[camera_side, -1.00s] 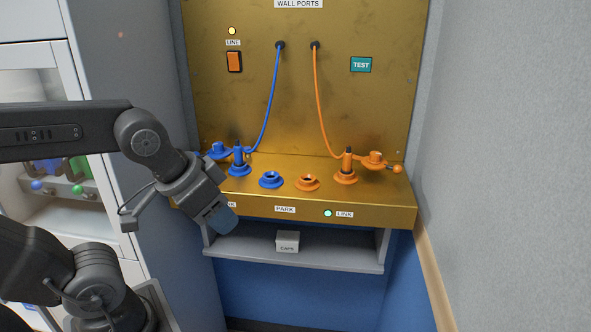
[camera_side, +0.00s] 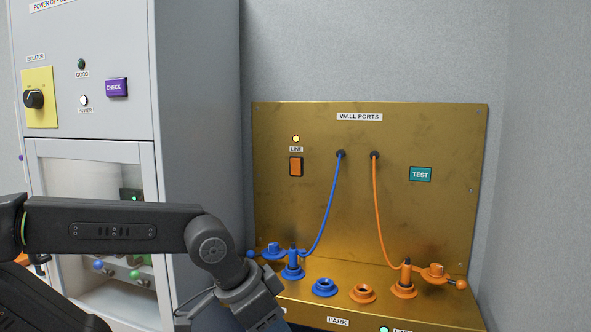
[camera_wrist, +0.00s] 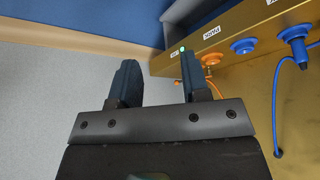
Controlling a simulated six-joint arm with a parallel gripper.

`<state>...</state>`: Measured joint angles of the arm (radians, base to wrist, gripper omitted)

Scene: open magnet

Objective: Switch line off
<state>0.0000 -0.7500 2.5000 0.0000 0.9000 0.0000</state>
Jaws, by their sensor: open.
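The orange LINE rocker switch (camera_side: 296,167) is on the brass wall panel (camera_side: 440,135), below the LINE label (camera_side: 296,149). A yellow-white lamp (camera_side: 296,139) above the label looks lit. My gripper (camera_wrist: 158,85) is open and empty in the wrist view, its two dark fingers apart near the brass ledge. In the side view my wrist is at the bottom, left of and below the switch, and the fingertips are cut off by the frame edge. The gripper is well away from the switch, which does not show in the wrist view.
A blue cable (camera_side: 327,215) and an orange cable (camera_side: 381,215) hang from the panel to plugs on the ledge. Blue (camera_side: 324,287) and orange (camera_side: 362,293) park sockets sit between them. A teal TEST button (camera_side: 420,174) is at right. A grey cabinet (camera_side: 190,100) stands at left.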

